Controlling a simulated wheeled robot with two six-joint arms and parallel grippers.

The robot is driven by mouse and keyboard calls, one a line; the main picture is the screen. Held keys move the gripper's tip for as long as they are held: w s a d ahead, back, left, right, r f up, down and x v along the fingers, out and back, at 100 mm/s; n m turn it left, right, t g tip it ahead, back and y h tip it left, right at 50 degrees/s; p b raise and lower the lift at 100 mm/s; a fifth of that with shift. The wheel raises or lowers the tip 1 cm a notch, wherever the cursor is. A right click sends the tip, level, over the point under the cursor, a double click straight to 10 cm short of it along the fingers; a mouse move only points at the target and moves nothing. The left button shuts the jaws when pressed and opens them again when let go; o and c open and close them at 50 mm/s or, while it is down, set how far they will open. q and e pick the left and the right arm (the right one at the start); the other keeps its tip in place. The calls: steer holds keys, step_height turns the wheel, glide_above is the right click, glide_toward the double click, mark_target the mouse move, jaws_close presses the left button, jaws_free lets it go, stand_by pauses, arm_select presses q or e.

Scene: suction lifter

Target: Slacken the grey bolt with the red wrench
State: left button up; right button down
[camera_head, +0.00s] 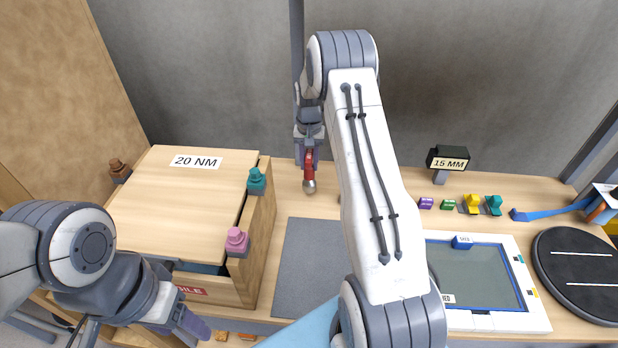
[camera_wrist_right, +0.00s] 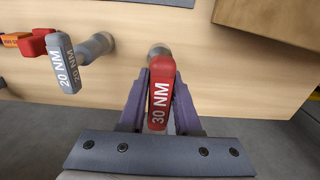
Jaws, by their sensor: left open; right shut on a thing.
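My right gripper (camera_head: 307,155) is shut on the red wrench (camera_head: 309,172) above the back of the bench. In the right wrist view the red wrench (camera_wrist_right: 160,93) shows its "30 NM" label between the two fingers, with a round grey end beyond it. A wooden crate (camera_head: 190,190) with a "20 NM" label has a brown bolt (camera_head: 119,171), a teal bolt (camera_head: 257,181) and a pink bolt (camera_head: 237,242) at its corners. I cannot make out a grey bolt. My left gripper (camera_head: 188,326) is open and empty at the crate's front.
A grey "20 NM" wrench (camera_wrist_right: 64,64) and red and orange pieces lie left of the gripper in the wrist view. A grey mat (camera_head: 305,265), a blue-edged panel (camera_head: 540,312) and a black turntable (camera_head: 583,270) occupy the bench. My right arm hides its middle.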

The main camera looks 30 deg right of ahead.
mark_target(307, 154)
step_height(307, 154, down, 4)
steer(key=shift+s+f+p, duration=0.1)
steer(key=shift+f+p, duration=0.05)
steer(key=shift+p, duration=0.8)
steer(key=shift+f, duration=0.4)
steer(key=c, duration=0.6)
jaws_free()
steer(key=shift+f, duration=0.25)
steer(key=shift+r+b, duration=0.35)
steer(key=shift+b, duration=0.05)
steer(key=r+b, duration=0.1)
steer(key=r, duration=0.1)
steer(key=r+b, duration=0.2)
steer(key=shift+w+a+r, duration=0.2)
steer(key=shift+r, duration=0.05)
step_height(307, 154, up, 6)
steer(key=shift+f+b, duration=0.25)
steer(key=shift+b, duration=0.05)
steer(key=shift+a, duration=0.1)
